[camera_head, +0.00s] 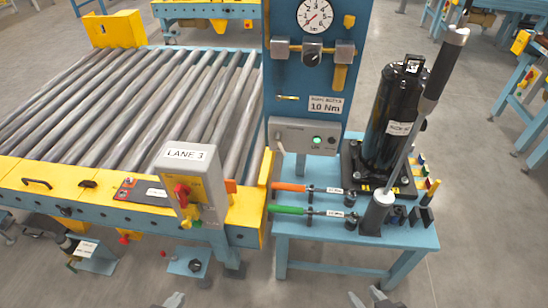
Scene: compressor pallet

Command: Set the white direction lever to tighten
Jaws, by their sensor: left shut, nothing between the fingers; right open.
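A grey control box (304,137) is mounted low on the blue panel, with a lit green button (317,140) and a dark knob to its right. A small pale lever (279,143) hangs at the box's left end, pointing mostly downward. It looks like the white direction lever, but its markings are too small to read. My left gripper (172,300) is at the bottom edge, shut and empty, left of and well short of the box. My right gripper (367,296) is at the bottom edge, open and empty, in front of the blue side table. Both are partly cut off.
The blue side table (350,234) holds orange-handled (290,187) and green-handled (288,210) tools, a black cylinder (390,118) and a tall tilted tool (432,80). The roller conveyor (110,95) and LANE 3 box (192,180) stand left.

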